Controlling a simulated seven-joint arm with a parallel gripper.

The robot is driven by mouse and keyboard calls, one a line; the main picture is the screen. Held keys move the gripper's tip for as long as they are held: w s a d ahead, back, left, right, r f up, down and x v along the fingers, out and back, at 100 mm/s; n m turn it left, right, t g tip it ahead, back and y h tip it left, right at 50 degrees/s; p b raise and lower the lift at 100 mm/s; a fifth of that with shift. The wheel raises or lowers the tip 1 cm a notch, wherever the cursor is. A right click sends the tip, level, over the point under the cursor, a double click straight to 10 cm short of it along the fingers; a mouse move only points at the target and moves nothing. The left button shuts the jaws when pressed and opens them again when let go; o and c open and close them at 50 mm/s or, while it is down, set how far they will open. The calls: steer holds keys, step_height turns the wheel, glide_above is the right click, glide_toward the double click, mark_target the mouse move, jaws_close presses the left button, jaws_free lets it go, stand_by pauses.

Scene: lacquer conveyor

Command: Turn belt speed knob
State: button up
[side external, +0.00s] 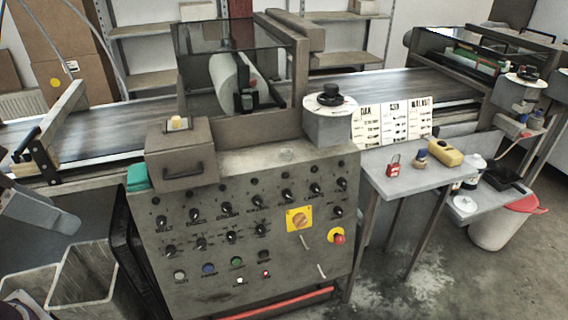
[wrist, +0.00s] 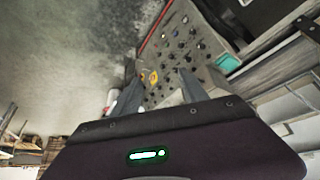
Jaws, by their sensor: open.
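The grey control panel (side external: 240,235) carries rows of black knobs in the side external view. The knob whose small label seems to read BELT (side external: 162,221) is at the left end of a row, below the teal cloth (side external: 138,176). My gripper (wrist: 158,88) is open in the wrist view, its two fingers apart with nothing between them. The panel shows beyond the fingertips, tilted and apart from them. I cannot single out the belt knob in the wrist view. Whether the grey part at the left edge of the side external view is my gripper is unclear.
A yellow-backed rotary switch (side external: 299,219) and a red stop button (side external: 338,237) sit on the panel's right. A handled box (side external: 181,152) stands on top. A side table (side external: 405,179) holds small items. Square metal tubes (side external: 85,277) stand at lower left.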

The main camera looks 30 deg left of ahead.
steer(key=n+y, duration=0.1)
steer(key=y, duration=1.3)
glide_above(170, 252)
steer(key=s+d, duration=0.3)
step_height(170, 252, down, 31)
step_height(170, 252, down, 15)
steer(key=s+d+t+h, duration=0.2)
steer(key=d+t+h, duration=0.1)
steer(key=t, duration=0.2)
steer(key=x, duration=0.6)
steer(key=shift+a+f, duration=0.1)
steer(key=shift+a, duration=0.2)
jaws_close()
